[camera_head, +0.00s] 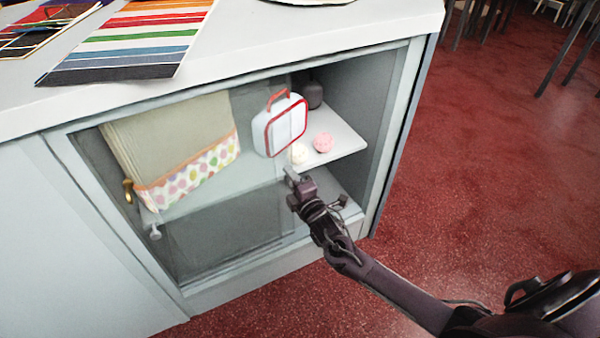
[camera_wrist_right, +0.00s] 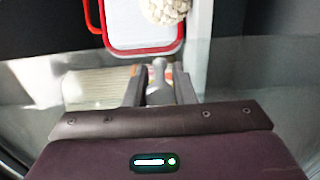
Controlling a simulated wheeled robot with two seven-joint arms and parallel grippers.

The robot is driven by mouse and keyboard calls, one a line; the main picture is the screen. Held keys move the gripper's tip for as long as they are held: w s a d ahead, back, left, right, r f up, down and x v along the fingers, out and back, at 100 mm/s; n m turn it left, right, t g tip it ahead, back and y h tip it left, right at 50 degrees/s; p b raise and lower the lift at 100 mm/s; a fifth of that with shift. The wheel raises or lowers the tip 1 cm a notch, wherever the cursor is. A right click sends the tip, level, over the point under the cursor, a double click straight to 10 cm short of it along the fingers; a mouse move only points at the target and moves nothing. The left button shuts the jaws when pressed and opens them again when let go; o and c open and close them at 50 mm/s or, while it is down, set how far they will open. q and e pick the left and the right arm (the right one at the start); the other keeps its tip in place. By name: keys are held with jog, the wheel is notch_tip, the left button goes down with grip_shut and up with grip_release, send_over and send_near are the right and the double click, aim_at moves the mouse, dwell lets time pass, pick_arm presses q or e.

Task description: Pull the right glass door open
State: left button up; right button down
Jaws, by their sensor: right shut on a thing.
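The right glass door (camera_head: 225,238) is a clear pane at the cabinet front. It appears to lie over the left part of the front, and the right part looks uncovered. My right gripper (camera_head: 292,176) is at the pane's right edge, in front of the shelf. In the right wrist view, its two fingers (camera_wrist_right: 159,88) are shut on a small grey knob (camera_wrist_right: 158,72), which I take to be the door's knob. My arm and gripper hide the knob in the head view. My left gripper is not in view.
Another grey knob (camera_head: 155,232) is at the lower left. Behind the glass are a folded cloth (camera_head: 170,140) and a red-edged white case (camera_head: 279,127). A pink cupcake (camera_head: 323,142) and a white one (camera_head: 299,153) stand on the shelf. Striped swatches (camera_head: 130,45) lie on the counter (camera_head: 260,45).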

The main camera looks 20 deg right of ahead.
dwell(0.3)
jog(key=c, duration=1.2)
grip_release()
jog(key=shift+s, duration=0.1)
jog(key=shift+s, duration=0.3)
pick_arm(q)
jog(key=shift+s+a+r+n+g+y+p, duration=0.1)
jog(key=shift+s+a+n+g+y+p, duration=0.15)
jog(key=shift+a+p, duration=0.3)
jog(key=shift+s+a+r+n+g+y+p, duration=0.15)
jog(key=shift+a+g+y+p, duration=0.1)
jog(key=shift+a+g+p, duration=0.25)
pick_arm(e)
jog(key=s, duration=0.7)
jog(key=shift+d, duration=0.25)
